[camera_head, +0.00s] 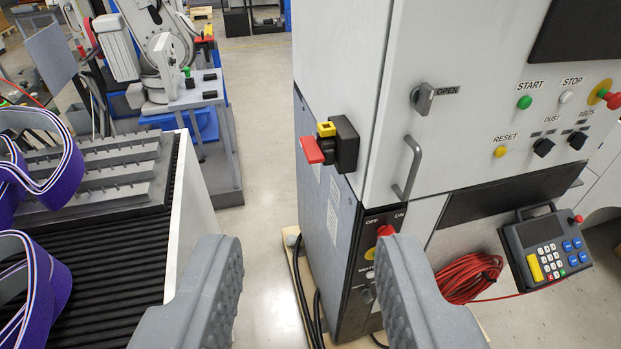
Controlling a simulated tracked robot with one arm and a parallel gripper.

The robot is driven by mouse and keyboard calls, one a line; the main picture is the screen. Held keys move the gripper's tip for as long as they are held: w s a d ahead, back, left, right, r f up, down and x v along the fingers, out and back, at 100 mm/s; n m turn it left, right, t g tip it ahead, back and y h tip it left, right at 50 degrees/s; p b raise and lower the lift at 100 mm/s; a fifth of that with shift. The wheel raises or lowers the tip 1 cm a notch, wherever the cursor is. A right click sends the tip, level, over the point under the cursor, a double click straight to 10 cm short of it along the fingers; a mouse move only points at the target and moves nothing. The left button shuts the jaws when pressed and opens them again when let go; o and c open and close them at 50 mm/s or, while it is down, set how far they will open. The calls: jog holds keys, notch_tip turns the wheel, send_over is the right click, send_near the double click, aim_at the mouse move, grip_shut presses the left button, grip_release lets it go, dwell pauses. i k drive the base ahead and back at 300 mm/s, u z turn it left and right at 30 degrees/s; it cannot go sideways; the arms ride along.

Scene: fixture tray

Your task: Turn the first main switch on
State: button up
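My gripper (309,250) is open and empty; its two grey ribbed fingers stand wide apart at the bottom of the view. A black switch box (346,145) with a red handle (312,150) and a yellow block is on the left side of the tall grey cabinet, above and beyond the fingers. The handle sticks out to the left. A second red and yellow switch (385,232) sits on the cabinet's low black panel marked OFF and ON. My right finger partly hides that panel. No label shows which switch is first. My gripper touches neither.
The cabinet (415,50) has a door handle (410,165), an OPEN latch, buttons and knobs. A keypad pendant (547,250) and coiled red cable (468,277) hang at right. A ribbed black bed (110,250) with purple belts is at left. Clear floor (262,200) lies between.

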aim_at(321, 150)
jog(key=k, duration=0.5)
jog(key=z, duration=1.5)
jog(key=i, duration=1.25)
jog(key=u, duration=2.1)
jog(key=i, duration=1)
jog(key=z, duration=0.1)
